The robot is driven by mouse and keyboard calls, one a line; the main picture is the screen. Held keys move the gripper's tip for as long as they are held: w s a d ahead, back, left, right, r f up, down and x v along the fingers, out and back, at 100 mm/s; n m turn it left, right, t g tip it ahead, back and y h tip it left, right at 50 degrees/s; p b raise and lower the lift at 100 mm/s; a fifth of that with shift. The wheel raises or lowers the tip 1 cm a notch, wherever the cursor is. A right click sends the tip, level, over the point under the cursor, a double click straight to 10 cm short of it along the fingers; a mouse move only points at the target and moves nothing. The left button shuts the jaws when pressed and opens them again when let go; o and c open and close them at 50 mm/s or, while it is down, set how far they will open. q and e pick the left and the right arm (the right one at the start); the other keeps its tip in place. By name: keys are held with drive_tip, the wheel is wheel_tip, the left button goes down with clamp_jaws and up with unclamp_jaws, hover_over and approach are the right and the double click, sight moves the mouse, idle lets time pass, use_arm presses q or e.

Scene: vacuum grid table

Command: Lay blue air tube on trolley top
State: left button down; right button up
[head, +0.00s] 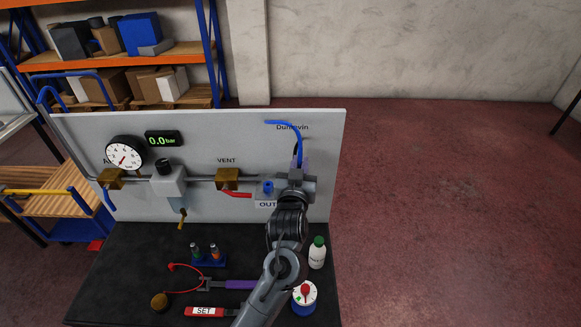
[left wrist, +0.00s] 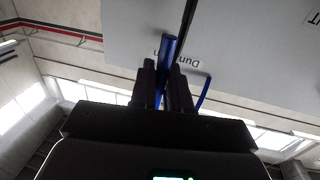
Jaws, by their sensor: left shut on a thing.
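My left gripper (head: 298,162) is raised in front of the upright grey panel, near its right end. It is shut on the blue air tube (head: 284,123), which rises from the jaws and bends over to the left. In the left wrist view the blue tube (left wrist: 168,52) stands between the two dark fingers (left wrist: 165,85), and another length shows to their right. A low trolley with a slatted wooden top (head: 62,205) stands at the left, beyond the panel's end. My right gripper is not in view.
The panel (head: 230,140) carries a round gauge (head: 125,153), a 0.0 bar display (head: 164,138) and brass valves. Open floor lies right.

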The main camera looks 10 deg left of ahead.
use_arm(q)
drive_tip(key=shift+s+d+r, duration=0.1)
drive_tip(key=shift+d+r, duration=0.05)
drive_tip(key=shift+d, duration=0.15)
